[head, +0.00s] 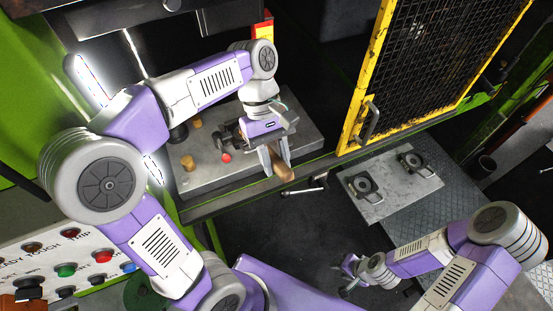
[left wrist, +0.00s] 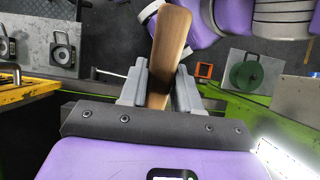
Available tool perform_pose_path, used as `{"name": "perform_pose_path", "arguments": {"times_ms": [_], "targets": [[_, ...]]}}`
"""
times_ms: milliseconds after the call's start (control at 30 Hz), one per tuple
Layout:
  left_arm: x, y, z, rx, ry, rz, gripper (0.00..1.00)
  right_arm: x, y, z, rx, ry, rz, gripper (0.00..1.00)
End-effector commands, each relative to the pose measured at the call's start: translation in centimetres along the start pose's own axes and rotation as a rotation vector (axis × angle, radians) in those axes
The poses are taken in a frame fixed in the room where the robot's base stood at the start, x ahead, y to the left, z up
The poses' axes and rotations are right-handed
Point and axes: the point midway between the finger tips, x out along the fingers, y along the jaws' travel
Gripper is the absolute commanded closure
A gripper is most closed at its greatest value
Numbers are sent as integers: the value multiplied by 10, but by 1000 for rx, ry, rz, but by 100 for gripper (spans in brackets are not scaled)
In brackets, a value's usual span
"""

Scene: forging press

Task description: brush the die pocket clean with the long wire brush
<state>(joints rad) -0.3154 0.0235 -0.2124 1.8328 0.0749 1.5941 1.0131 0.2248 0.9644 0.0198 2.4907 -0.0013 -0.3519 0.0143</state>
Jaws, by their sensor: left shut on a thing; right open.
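My left gripper (head: 275,160) is over the front edge of the press bed (head: 195,178), in the press opening. It is shut on the wooden handle (head: 283,172) of the brush. In the left wrist view the brown handle (left wrist: 170,45) stands between the two grey fingers (left wrist: 160,90), sticking out beyond them. The bristles cannot be made out in either view. A red-topped piece (head: 226,157) and brass-coloured pegs (head: 187,162) are on the bed left of the gripper. I cannot make out the die pocket clearly. My right gripper (head: 350,272) is open and empty, low over the floor.
A yellow mesh guard door (head: 365,110) stands right of the bed. A button panel (head: 80,262) is at lower left. A metal lever (head: 303,190) sticks out before the bed. Open floor lies in the middle.

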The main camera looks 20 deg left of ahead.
Motion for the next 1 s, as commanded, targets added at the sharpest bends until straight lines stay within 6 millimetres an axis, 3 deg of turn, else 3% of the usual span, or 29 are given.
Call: {"name": "perform_pose_path", "arguments": {"times_ms": [467,1000], "targets": [[-2,0,-5,1,0,0,100,0,0,0,0,0,0,57],[6,0,8,1,-2,0,100,0,0,0,0,0,0,57]]}}
